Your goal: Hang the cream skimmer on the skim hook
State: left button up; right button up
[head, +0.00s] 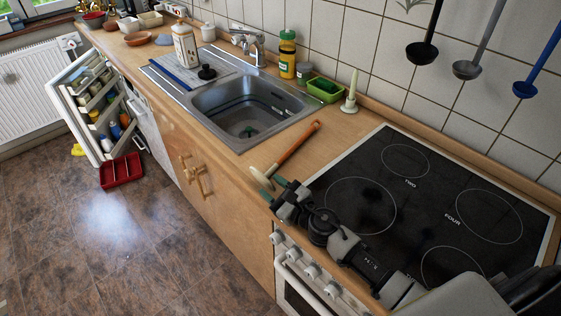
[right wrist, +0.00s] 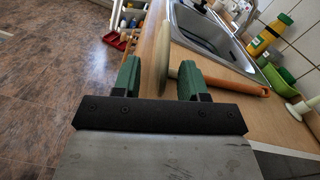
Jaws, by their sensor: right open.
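The cream skimmer lies on the wooden counter between the sink and the hob, its orange-brown handle (head: 298,142) pointing toward the wall. Its cream head is at the counter's front edge. My right gripper (head: 266,188) is open at the head end of the skimmer. In the right wrist view, the cream head (right wrist: 162,62) shows edge-on between the two green fingers of my right gripper (right wrist: 160,80), and the handle runs off behind the right finger. Whether a finger touches it, I cannot tell. The skim hook is not visible. My left gripper is not in view.
A black ladle (head: 422,52), a grey ladle (head: 467,69) and a blue ladle (head: 525,88) hang on the tiled wall above the hob (head: 400,230). A white candle holder (head: 349,105) stands behind the skimmer. The sink (head: 240,112) is left. The fridge door (head: 72,105) stands open.

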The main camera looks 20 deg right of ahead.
aim_at(262, 184)
jog(key=x, duration=0.4)
jog(key=shift+w+a, duration=0.15)
jog(key=shift+w, duration=0.1)
jog(key=shift+r, duration=0.1)
jog(key=shift+c, duration=0.4)
grip_shut()
